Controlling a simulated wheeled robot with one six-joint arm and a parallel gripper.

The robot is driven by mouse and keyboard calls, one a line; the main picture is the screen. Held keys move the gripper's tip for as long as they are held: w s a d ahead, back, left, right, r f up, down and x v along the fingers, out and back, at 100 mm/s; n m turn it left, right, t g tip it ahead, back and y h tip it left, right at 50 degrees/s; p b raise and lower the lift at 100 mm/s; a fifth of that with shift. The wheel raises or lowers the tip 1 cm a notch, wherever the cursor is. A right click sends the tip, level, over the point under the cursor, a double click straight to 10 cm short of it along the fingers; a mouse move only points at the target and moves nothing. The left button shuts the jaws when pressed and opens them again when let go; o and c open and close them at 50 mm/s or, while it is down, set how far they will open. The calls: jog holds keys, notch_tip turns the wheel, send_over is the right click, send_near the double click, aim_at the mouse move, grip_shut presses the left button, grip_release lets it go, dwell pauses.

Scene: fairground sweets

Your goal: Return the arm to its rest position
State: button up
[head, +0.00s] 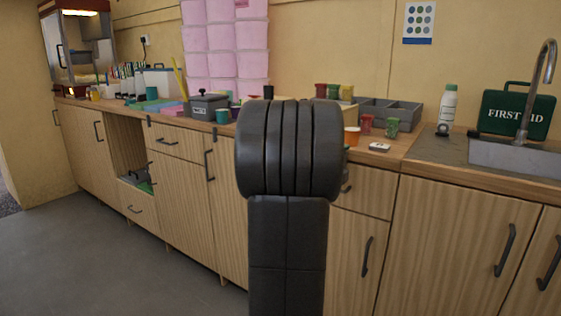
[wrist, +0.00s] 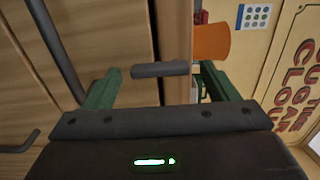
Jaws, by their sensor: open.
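My gripper (wrist: 160,70) shows in the wrist view, with its two green fingers spread wide apart. A short dark bar, which looks like a cabinet handle (wrist: 158,69), appears between the fingertips; I cannot tell how near it is, and the fingers are not closed on it. In the head view my dark arm (head: 288,150) stands upright in the middle, in front of the cabinets, and the gripper is hidden behind it.
The wooden counter (head: 402,146) runs across, with an orange tub (head: 352,136), grey bins (head: 400,112), a white bottle (head: 447,107) and a green first-aid box (head: 515,113). Cabinet handles (head: 366,256) stick out below. The grey floor (head: 90,260) at left is clear.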

jog(key=p+v, duration=0.2)
jog(key=v, duration=1.2)
jog(key=b+x, duration=0.2)
jog(key=x, duration=1.2)
jog(key=shift+w+d+f, duration=0.1)
jog(key=shift+r+n+p, duration=0.3)
jog(key=shift+n+p, duration=0.2)
jog(key=shift+p, duration=0.15)
jog(key=shift+s+r+n+p, duration=0.1)
jog(key=shift+s+n+p, duration=0.1)
jog(key=shift+n+p, duration=0.3)
jog(key=n+p, duration=0.1)
jog(key=n, duration=0.1)
jog(key=n+p, duration=0.3)
jog(key=n, duration=0.2)
jog(key=shift+s+d+r+p, duration=0.25)
jog(key=shift+d+r+p, duration=0.05)
jog(key=shift+d+p, duration=0.1)
jog(key=n+p, duration=0.4)
jog(key=shift+d+r+n, duration=0.1)
jog(key=shift+r+n, duration=0.2)
jog(key=shift+r, duration=0.05)
jog(key=shift+s+r+n+p, duration=0.1)
jog(key=shift+r+n+p, duration=0.05)
jog(key=shift+n+p, duration=1.8)
jog(key=shift+n, duration=0.15)
